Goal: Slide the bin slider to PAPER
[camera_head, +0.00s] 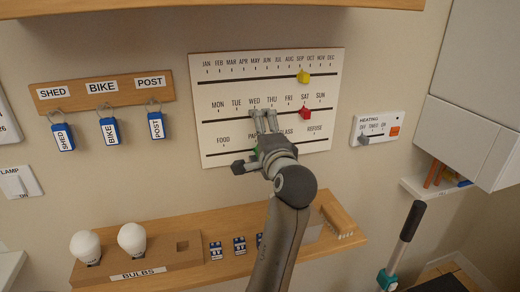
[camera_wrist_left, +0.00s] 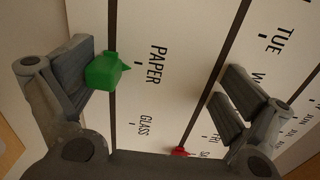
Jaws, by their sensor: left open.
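The bin slider is a green block with a pointed tip (camera_wrist_left: 104,71). In the left wrist view it sits on the lowest track, with its tip pointing at the tick beside the PAPER label (camera_wrist_left: 156,64). My left gripper (camera_head: 251,141) is open in front of the calendar board (camera_head: 222,66) and covers most of the slider in the head view. In the left wrist view the slider is between the spread fingers, right against the left-hand finger; I cannot tell if they touch. My right gripper is not in view.
On the upper tracks are a yellow slider (camera_head: 303,76) and a red slider (camera_head: 305,113). A heating panel (camera_head: 379,128) is to the right. Tagged keys hang from a rack (camera_head: 70,95) at left. A wooden shelf (camera_head: 215,262) with bulbs runs below the board.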

